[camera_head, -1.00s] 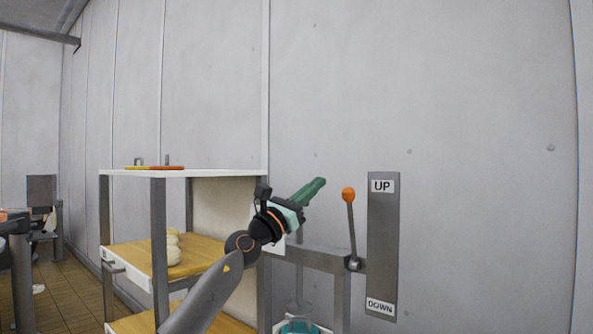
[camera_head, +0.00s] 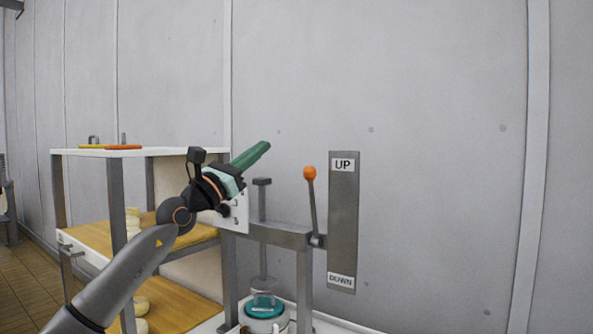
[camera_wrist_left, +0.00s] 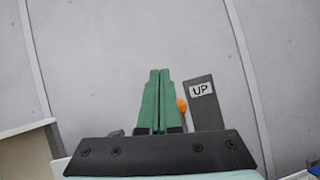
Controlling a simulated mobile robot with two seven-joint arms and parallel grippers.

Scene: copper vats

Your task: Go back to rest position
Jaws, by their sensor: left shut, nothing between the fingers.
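My left gripper (camera_head: 262,146) is raised in front of the grey wall, left of the lever. Its green fingers are together with nothing between them, and they also show in the left wrist view (camera_wrist_left: 161,75). The lever with an orange knob (camera_head: 310,173) stands upright beside a grey plate (camera_head: 343,225) marked UP at the top and DOWN at the bottom. The gripper appears apart from the lever. My right gripper is not in view.
A shelf unit (camera_head: 100,152) with wooden boards stands at the left, with pale round items (camera_head: 132,222) on its lower levels. A teal-topped container (camera_head: 265,308) sits below the press frame (camera_head: 285,236). The wall (camera_head: 430,120) at the right is bare.

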